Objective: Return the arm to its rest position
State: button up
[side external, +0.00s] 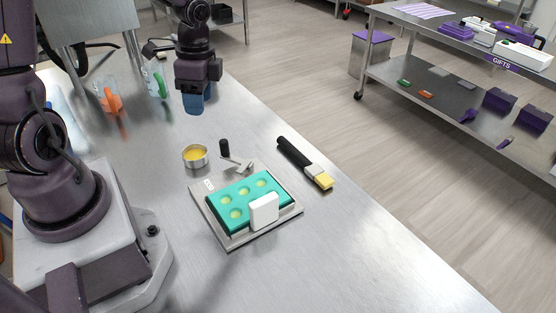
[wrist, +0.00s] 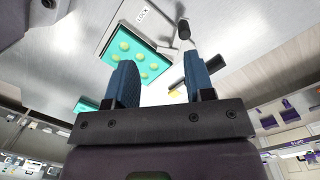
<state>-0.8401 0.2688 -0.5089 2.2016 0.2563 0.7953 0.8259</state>
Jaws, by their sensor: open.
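My gripper (side external: 197,103) hangs above the far part of the steel table (side external: 350,255) in the side external view. Its blue fingers (wrist: 158,85) stand apart in the wrist view, with nothing held between them. A teal mold (side external: 246,199) with several yellow-green filled cavities lies on a metal tray (side external: 229,242), nearer the camera than my gripper. The mold also shows in the wrist view (wrist: 124,41). A white block (side external: 264,211) stands at the mold's front edge.
Clear pitchers with an orange handle (side external: 114,101) and a green handle (side external: 157,84) stand left of my gripper. The table's right side is bare.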

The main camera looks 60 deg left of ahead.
jog(key=s+d+r+n+t, duration=0.3)
jog(key=d+r, duration=0.3)
jog(key=r, duration=0.2)
jog(key=s+d+r+n+t, duration=0.3)
jog(key=s+d+r+n, duration=0.1)
jog(key=s+d+r, duration=0.1)
notch_tip(320, 180, up, 3)
jog(key=shift+d+f+n+t, duration=0.1)
jog(key=shift+d+n+t, duration=0.2)
jog(key=shift+d+n, duration=0.15)
